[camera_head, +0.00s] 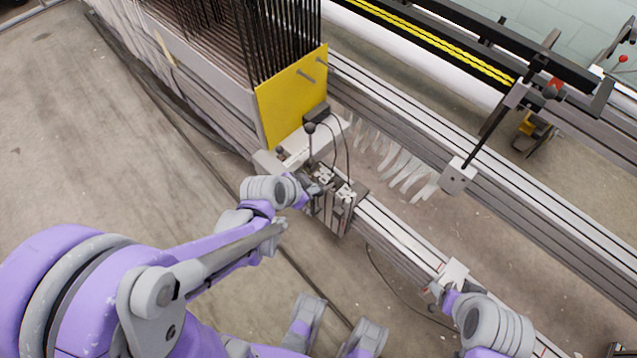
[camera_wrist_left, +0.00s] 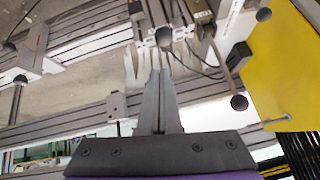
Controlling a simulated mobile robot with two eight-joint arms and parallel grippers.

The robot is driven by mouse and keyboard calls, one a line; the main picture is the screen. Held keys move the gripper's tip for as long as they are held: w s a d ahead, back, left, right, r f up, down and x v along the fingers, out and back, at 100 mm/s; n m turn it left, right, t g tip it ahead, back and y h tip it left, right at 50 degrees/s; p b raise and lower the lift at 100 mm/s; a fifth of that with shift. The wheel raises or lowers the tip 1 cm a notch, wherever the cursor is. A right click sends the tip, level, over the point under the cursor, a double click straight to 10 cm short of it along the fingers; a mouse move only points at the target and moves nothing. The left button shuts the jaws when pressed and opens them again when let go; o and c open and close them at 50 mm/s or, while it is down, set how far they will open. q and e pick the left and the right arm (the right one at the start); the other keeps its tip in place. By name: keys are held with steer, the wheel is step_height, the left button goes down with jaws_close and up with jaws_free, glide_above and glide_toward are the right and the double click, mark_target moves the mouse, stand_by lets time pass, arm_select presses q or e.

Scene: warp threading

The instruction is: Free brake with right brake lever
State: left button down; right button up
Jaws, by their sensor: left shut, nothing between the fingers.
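A lever with a black ball knob (camera_head: 310,128) stands upright beside the yellow panel. My left gripper (camera_head: 316,189) is at the small clamp block (camera_head: 342,198) below this lever. In the left wrist view its fingers (camera_wrist_left: 160,72) are together with nothing between them; contact with the block cannot be told. Black ball knobs also show in the left wrist view, one near the yellow panel (camera_wrist_left: 239,102). My right gripper (camera_head: 438,293) is low right, close to a pale bracket (camera_head: 455,271) on the front rail; its fingers are too small to read. Which part is the right brake lever is unclear.
The yellow panel (camera_head: 292,98) and a dense row of black rods (camera_head: 235,35) rise behind the left gripper. Long grey rails (camera_head: 400,235) cross the view. A dark rod on a white block (camera_head: 457,176) stands on the far rail. The floor at left is open.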

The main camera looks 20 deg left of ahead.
arm_select(q)
steer(key=shift+s+a+r+p, duration=0.3)
steer(key=shift+s+r, duration=0.35)
steer(key=shift+s, duration=0.25)
steer(key=shift+s+a+r+p, duration=0.25)
steer(key=shift+s+r, duration=0.35)
steer(key=shift+s, duration=0.3)
steer(key=shift+r, duration=0.1)
steer(key=s+d+r+n+g+y+p, duration=0.1)
steer(key=s+r+n+p, duration=0.2)
steer(key=r, duration=0.5)
steer(key=s+d+r+n+g+y+p, duration=0.1)
steer(key=s+d+r+n+p, duration=0.1)
steer(key=s+r+p, duration=0.2)
step_height(320, 180, up, 5)
steer(key=p, duration=0.3)
steer(key=shift+s+n, duration=0.4)
